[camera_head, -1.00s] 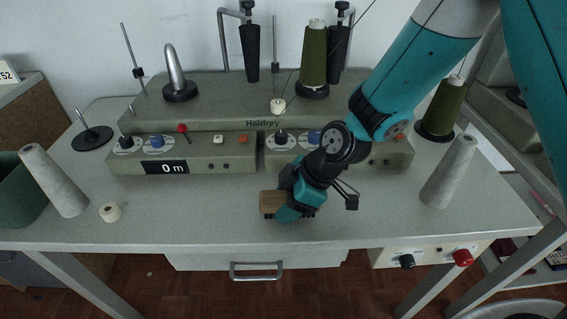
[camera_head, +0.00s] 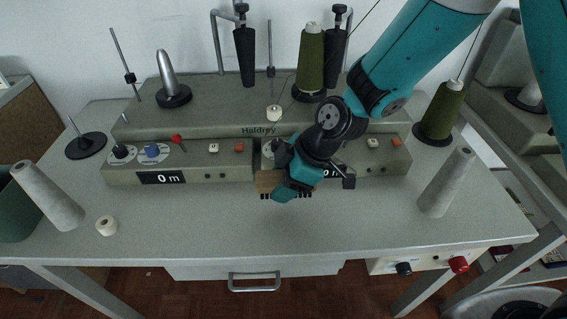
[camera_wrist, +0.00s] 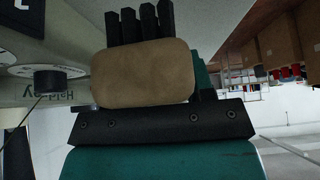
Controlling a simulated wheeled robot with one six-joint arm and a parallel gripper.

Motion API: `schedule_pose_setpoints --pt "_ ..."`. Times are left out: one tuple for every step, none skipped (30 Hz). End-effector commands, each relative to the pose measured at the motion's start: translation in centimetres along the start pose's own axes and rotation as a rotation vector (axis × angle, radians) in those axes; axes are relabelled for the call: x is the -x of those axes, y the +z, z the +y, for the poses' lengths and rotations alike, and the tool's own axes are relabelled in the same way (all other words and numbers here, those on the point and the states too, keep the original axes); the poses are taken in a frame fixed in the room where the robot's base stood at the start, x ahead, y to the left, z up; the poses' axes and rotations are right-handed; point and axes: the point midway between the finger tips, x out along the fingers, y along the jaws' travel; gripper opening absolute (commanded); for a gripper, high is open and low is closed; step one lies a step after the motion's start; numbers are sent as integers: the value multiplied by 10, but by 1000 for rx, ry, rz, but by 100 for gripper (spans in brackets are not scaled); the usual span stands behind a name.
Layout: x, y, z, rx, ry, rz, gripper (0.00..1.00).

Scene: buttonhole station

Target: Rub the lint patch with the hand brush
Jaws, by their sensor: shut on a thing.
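The hand brush (camera_head: 267,182) has a tan wooden block with black bristle tufts. My gripper (camera_head: 288,186) is shut on it, in front of the right control panel. In the head view the tufts point down, and I cannot tell whether they touch anything. In the wrist view the brush block (camera_wrist: 143,75) fills the middle, with several dark tufts above it in the picture and my gripper's black bar (camera_wrist: 160,123) against its lower side. I cannot make out a lint patch in either view; my gripper and the brush cover part of the table and panel.
The grey table (camera_head: 200,230) is mostly clear in front. The Haldrey machine (camera_head: 215,130) stands behind, with knobs and a red lever. Green thread cones (camera_head: 311,60) stand behind.

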Motion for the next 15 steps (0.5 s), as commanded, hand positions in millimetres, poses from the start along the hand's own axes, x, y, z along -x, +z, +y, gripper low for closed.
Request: schedule_pose_setpoints --pt "7 -5 0 2 0 1 23" --pt "9 -7 0 3 0 1 23" --pt "12 -9 0 3 0 1 23" --pt "14 -11 0 4 -1 1 23" --pt "16 -13 0 5 -1 1 23" --pt "19 -15 -1 5 -2 1 23" --pt "20 -16 -1 5 -2 1 23" --pt "21 -17 -1 6 -2 1 23" --pt "22 -18 -1 6 -3 1 23" --pt "23 -18 -1 6 -3 1 23" --pt "23 -18 -1 6 -3 1 23" --pt "23 -18 -1 6 -3 1 23" --pt "23 -18 -1 6 -3 1 23" --pt "23 -18 -1 6 -3 1 23" --pt "22 -18 -1 6 -3 1 23"
